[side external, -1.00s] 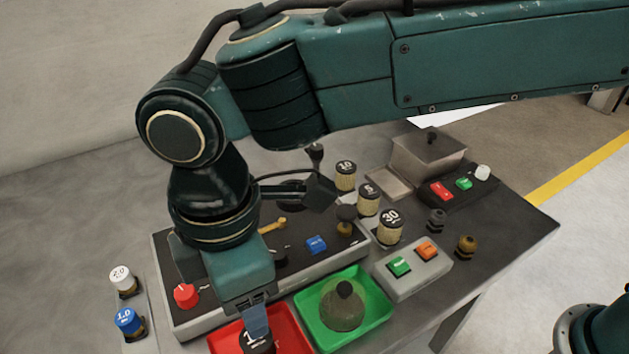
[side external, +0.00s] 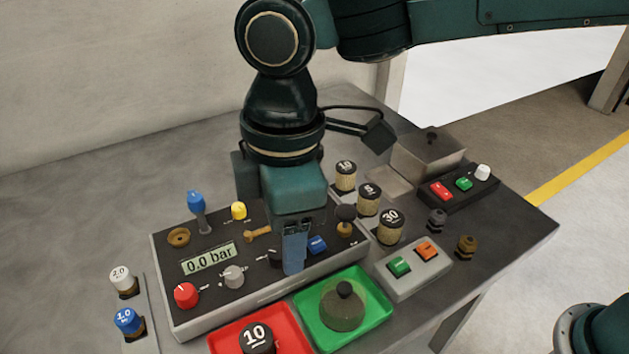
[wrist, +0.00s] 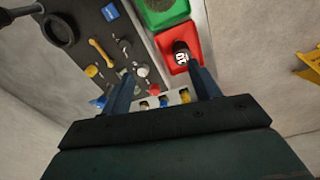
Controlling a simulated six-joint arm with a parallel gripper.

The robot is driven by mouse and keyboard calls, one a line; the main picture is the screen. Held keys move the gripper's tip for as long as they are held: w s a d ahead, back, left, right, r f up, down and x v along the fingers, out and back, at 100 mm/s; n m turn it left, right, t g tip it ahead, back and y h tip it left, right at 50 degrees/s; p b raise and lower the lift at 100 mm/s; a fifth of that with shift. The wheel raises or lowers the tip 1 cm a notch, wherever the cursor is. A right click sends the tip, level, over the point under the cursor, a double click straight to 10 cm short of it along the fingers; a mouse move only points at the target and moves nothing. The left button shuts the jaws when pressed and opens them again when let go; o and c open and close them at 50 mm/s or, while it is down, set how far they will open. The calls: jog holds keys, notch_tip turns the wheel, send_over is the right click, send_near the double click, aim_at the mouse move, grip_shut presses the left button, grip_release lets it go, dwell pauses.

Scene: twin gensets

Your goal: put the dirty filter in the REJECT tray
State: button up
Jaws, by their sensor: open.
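A dark cylindrical filter (side external: 257,338) with a "10" on its black top stands in the red tray (side external: 287,328). The frame edge cuts off the front of both. No word is legible on the tray. In the wrist view the filter (wrist: 182,54) is in the red tray (wrist: 163,43), its black top showing. My gripper (side external: 294,268) is open and empty. It hangs above the front edge of the control panel, behind and apart from the filter. The wrist view shows its two fingers (wrist: 165,86) spread, with nothing held between them.
A green tray (side external: 382,307) with a dark knobbed dome (side external: 343,306) stands beside the red one. The control panel (side external: 185,325) carries a display and several knobs. Filters marked 10, 5 and 30 (side external: 391,227) stand at right, near a button box (side external: 415,283) and a lidded metal box (side external: 430,158).

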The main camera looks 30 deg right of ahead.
jog(key=s+d+r+m+t+y, duration=0.1)
jog(key=d+r+m, duration=0.25)
jog(key=d, duration=0.85)
jog(key=d+r+m+t, duration=0.1)
jog(key=d+r+m, duration=0.25)
jog(key=d, duration=0.75)
jog(key=s+d+f+m+t+h, duration=0.1)
jog(key=s+d+f+m+t, duration=0.2)
jog(key=s+d+m, duration=0.5)
jog(key=s+d+f, duration=0.1)
jog(key=s+d, duration=0.3)
jog(key=d, duration=0.2)
jog(key=shift+s+d+f+m, duration=0.15)
jog(key=shift+d+m, duration=0.05)
jog(key=shift+m, duration=0.2)
